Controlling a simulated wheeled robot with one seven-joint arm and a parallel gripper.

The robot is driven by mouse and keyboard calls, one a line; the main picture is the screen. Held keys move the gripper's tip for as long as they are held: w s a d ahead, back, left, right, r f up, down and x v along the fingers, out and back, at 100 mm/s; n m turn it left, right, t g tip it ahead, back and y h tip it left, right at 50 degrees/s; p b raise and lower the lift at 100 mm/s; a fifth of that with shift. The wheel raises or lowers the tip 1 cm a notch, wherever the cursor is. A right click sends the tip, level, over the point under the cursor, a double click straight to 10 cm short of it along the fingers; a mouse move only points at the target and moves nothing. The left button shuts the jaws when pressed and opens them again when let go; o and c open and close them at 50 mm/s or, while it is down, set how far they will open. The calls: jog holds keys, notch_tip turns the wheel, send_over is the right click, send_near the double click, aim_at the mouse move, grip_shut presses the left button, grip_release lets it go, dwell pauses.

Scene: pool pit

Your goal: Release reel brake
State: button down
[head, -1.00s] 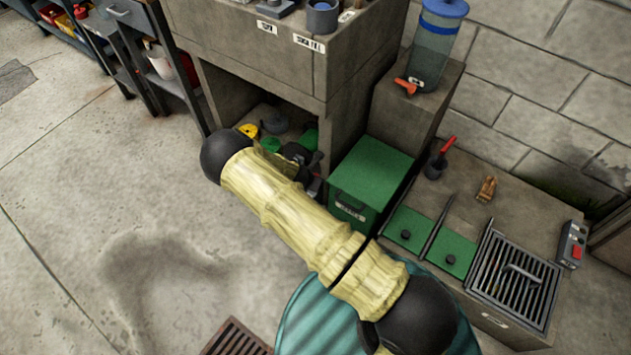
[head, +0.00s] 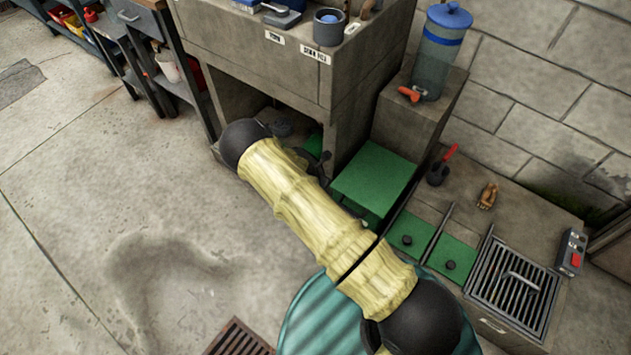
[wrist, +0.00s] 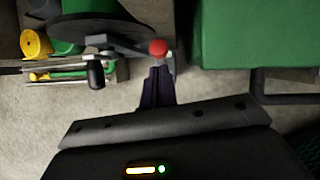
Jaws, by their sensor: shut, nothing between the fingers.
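In the wrist view a reel with a green drum and a wide dark grey flange (wrist: 75,27) fills the upper left. A red knob (wrist: 158,47) stands beside the flange's right edge. My gripper (wrist: 160,70) is shut and empty, its dark fingers pointing at the red knob with their tips just below it. I cannot tell whether they touch. A black handle (wrist: 96,75) on a metal crank hangs below the flange. In the head view my arm hides most of the reel and the gripper at the opening under the concrete counter.
A green box (head: 375,178) stands right of the opening; its green side (wrist: 255,35) fills the wrist view's upper right. A dark pipe (wrist: 290,100) runs below it. Yellow and green items (wrist: 36,43) lie left of the reel. A grate (head: 515,285) lies farther right. The floor at left is clear.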

jog(key=s+p+v, duration=0.1)
jog(key=p+v, duration=0.4)
jog(key=v, duration=0.8)
jog(key=shift+a+f+p, duration=0.25)
jog(key=shift+f+p, duration=0.05)
jog(key=shift+f, duration=0.05)
jog(key=shift+w, duration=0.1)
jog(key=shift+a, duration=0.1)
